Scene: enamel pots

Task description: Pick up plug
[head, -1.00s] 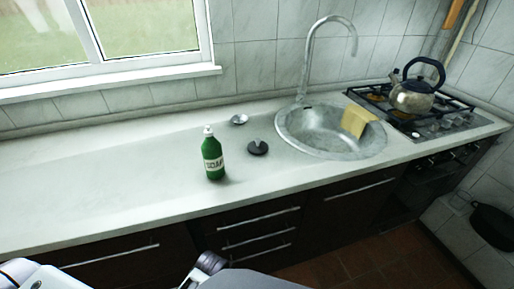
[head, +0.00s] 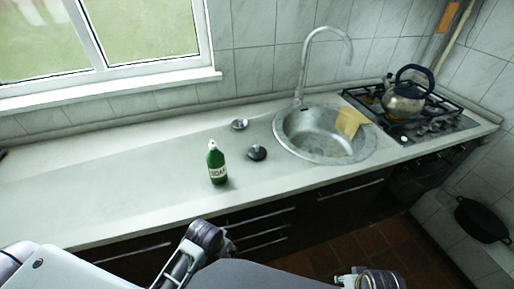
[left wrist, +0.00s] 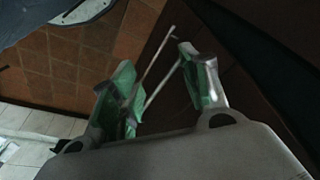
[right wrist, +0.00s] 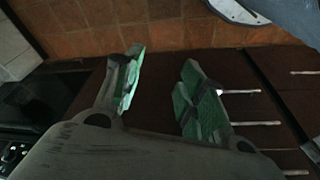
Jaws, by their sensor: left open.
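A small round black plug (head: 257,153) with a grey knob lies on the white counter, between the green soap bottle and the sink. My left gripper (head: 212,238) is low in front of the counter's front edge, below and left of the plug and apart from it. In the left wrist view my left gripper (left wrist: 155,78) is open and empty, with green finger pads. My right gripper (right wrist: 163,62) is open and empty in the right wrist view, in front of dark cabinet drawers and floor. The plug is in neither wrist view.
The green soap bottle (head: 217,165) stands left of the plug. A small metal strainer (head: 239,125) lies behind it. The round sink (head: 322,148) with a yellow cloth (head: 350,122) is to the right, then a kettle (head: 404,100) on the stove. The counter's left part is mostly clear.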

